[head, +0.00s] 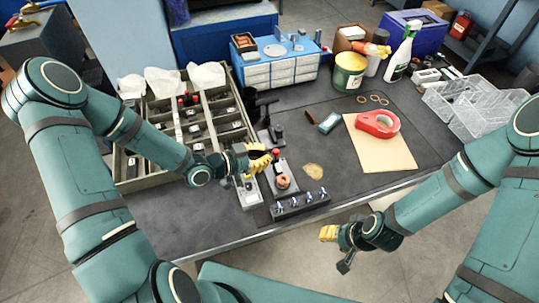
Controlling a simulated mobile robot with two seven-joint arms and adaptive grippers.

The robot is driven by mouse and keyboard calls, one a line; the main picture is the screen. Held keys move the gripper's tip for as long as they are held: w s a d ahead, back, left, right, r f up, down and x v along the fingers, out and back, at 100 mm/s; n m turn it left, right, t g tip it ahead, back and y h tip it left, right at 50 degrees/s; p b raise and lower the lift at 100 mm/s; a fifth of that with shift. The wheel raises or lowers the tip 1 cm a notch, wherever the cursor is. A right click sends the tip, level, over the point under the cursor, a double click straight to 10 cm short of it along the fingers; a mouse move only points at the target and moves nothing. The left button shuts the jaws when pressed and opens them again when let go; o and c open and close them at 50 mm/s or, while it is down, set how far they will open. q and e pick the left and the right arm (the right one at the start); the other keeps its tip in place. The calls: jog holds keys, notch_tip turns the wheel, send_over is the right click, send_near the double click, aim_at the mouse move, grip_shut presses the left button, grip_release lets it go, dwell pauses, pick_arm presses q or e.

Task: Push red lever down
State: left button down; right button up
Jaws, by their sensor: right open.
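The red lever knob (276,153) stands up from a small dark bench device (270,184) near the middle of the table's front part. A copper-coloured round part (283,181) sits on the device, just in front of the knob. My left gripper (262,162), with yellow fingertips, is just left of the red knob, close to it. I cannot tell whether it touches the knob, or how far apart its fingers are. My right gripper (335,249) is open and empty, off the table's front edge at the lower right.
A black strip with several small knobs (300,206) lies in front of the device. A compartment tray (135,160) stands left, under my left arm. A red tape dispenser (377,124) rests on tan paper (385,152). Clear bins (470,108) stand right. The mat's right front is free.

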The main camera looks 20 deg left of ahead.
pick_arm(q)
jog(key=shift+x, duration=1.15)
